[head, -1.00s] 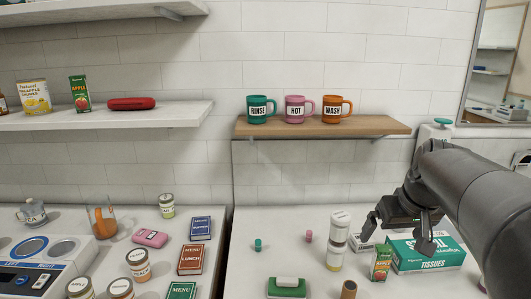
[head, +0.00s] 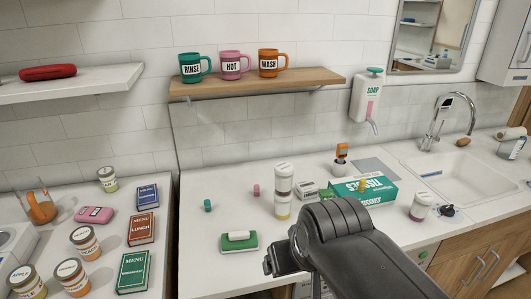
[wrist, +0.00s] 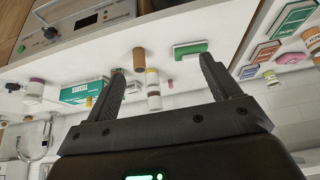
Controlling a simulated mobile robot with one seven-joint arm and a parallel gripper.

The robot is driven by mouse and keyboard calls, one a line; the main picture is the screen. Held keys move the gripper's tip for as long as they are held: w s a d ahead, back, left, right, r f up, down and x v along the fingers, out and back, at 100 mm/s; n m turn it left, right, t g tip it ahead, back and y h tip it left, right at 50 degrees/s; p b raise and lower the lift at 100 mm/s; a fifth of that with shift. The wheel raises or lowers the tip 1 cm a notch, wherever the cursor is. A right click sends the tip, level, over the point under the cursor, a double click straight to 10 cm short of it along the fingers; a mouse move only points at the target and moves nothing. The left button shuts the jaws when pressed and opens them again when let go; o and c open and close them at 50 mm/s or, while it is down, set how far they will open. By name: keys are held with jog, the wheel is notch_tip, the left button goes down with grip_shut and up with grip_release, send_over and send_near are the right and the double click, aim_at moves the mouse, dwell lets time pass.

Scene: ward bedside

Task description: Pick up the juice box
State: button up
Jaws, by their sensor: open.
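My gripper (wrist: 160,72) is open and empty in the wrist view, with its two fingers spread wide above the counter (wrist: 185,72). In the head view my gripper (head: 283,260) is partly hidden by my own arm, near the counter's front. The juice box is a small green and orange carton beside the green and white tissue box (head: 372,190). In the head view my arm hides most of it; a small green part of the juice box (head: 327,193) seems to show.
A stacked white bottle (head: 283,190) and a brown cylinder (wrist: 139,60) stand near the juice box. A purple-labelled jar (head: 420,207) and the sink (head: 470,170) are to the right. A mug shelf (head: 255,86) hangs above.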

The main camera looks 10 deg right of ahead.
jog(key=shift+c, duration=1.2)
